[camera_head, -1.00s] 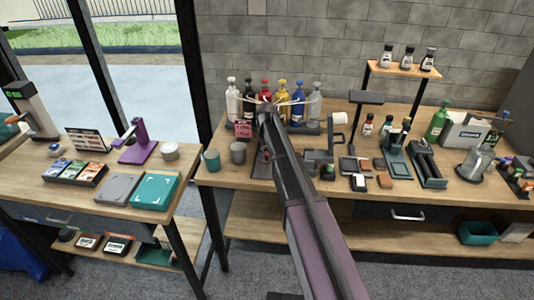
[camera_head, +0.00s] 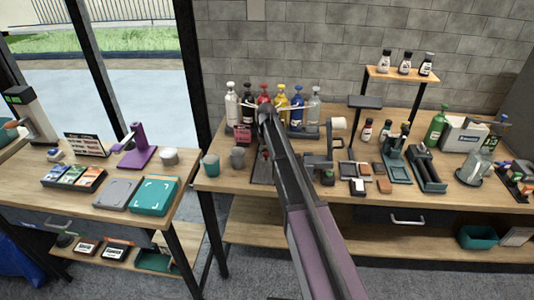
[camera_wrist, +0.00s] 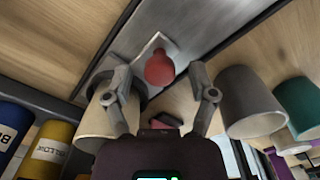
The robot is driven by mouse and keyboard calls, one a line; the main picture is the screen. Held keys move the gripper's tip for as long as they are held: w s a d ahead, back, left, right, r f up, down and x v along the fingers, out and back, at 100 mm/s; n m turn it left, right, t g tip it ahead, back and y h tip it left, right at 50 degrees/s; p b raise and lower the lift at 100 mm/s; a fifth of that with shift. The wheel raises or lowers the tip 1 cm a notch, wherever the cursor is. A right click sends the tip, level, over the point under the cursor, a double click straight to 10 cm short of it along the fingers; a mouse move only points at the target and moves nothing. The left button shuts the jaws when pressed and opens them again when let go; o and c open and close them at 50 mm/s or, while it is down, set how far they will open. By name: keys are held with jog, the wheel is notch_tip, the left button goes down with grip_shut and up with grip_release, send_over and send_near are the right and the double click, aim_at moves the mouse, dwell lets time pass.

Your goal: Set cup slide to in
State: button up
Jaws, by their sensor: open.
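A round red knob (camera_wrist: 160,69) sits on a grey metal plate (camera_wrist: 182,35) in the wrist view; I take this as the cup slide. In the head view the slide's dark track (camera_head: 261,172) lies on the middle bench, partly hidden by my arm. My gripper (camera_wrist: 162,85) is open, its two fingers on either side of the knob's near side, with no clear contact. It also shows in the head view (camera_head: 267,112), where its fingers are too small to judge. A pale cup (camera_wrist: 95,125) is beside the left finger, partly covered by it.
A grey cup (camera_head: 237,158) and a teal cup (camera_head: 210,166) stand left of the track. Several coloured bottles (camera_head: 297,108) line the back close to my gripper. A black stand with a white roll (camera_head: 338,124) is on the right.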

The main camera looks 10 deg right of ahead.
jog(key=shift+s, duration=0.1)
jog(key=shift+s+a, duration=0.2)
jog(key=shift+s, duration=0.5)
jog(key=shift+s+a, duration=0.3)
jog(key=shift+s, duration=0.65)
jog(key=shift+w+r+p, duration=0.15)
jog(key=shift+r+p, duration=0.8)
notch_tip(320, 180, up, 12)
jog(key=p, duration=1.2)
jog(key=s+f+m+b, duration=0.1)
jog(key=s+f+b, duration=0.4)
jog(key=s, duration=0.4)
jog(key=s+f+m+b, duration=0.2)
jog(key=s+f+b, duration=0.3)
jog(key=s, duration=0.4)
jog(key=s+f+m+b, duration=0.2)
jog(key=s+f+b, duration=0.3)
jog(key=s, duration=0.5)
jog(key=shift+f+b, duration=0.3)
